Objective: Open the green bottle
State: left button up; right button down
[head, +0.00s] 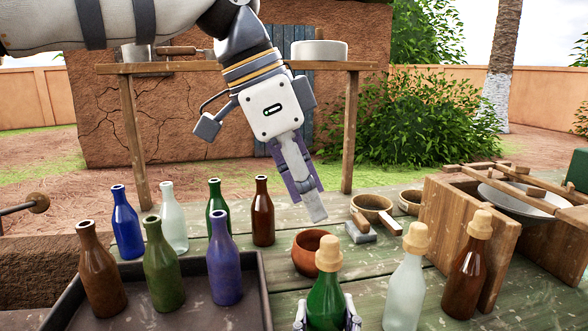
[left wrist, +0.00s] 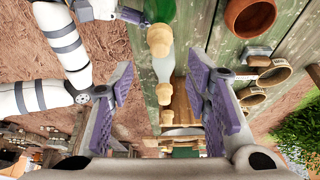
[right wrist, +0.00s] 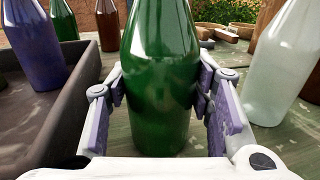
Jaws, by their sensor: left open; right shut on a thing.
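The green bottle (head: 325,300) stands upright at the front of the table with a pale cork stopper (head: 328,253) in its neck. My right gripper (head: 327,318) is shut around its body, and the right wrist view shows the green glass (right wrist: 160,80) between the two fingers. My left gripper (head: 316,214) is above the table, behind and higher than the bottle, tilted downward. In the left wrist view its fingers (left wrist: 163,85) are spread and empty. That view shows the bottle's cork (left wrist: 159,39) from above, ahead of the fingers and apart from them.
A clear corked bottle (head: 405,280) and a brown corked bottle (head: 467,265) stand to the right. A dark tray (head: 255,290) with uncorked bottles is on the left. A clay bowl (head: 312,252) sits behind the green bottle. A wooden crate (head: 455,225) stands at right.

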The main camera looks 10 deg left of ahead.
aim_at(329, 239)
pick_arm(q)
jog(key=x, duration=0.7)
jog(key=shift+d+f, duration=0.1)
jog(key=shift+f, duration=0.1)
grip_shut()
jog(key=shift+r, duration=0.1)
jog(key=shift+r, duration=1.05)
jog(key=shift+r, duration=2.05)
pick_arm(e)
jog(key=c, duration=0.7)
grip_release()
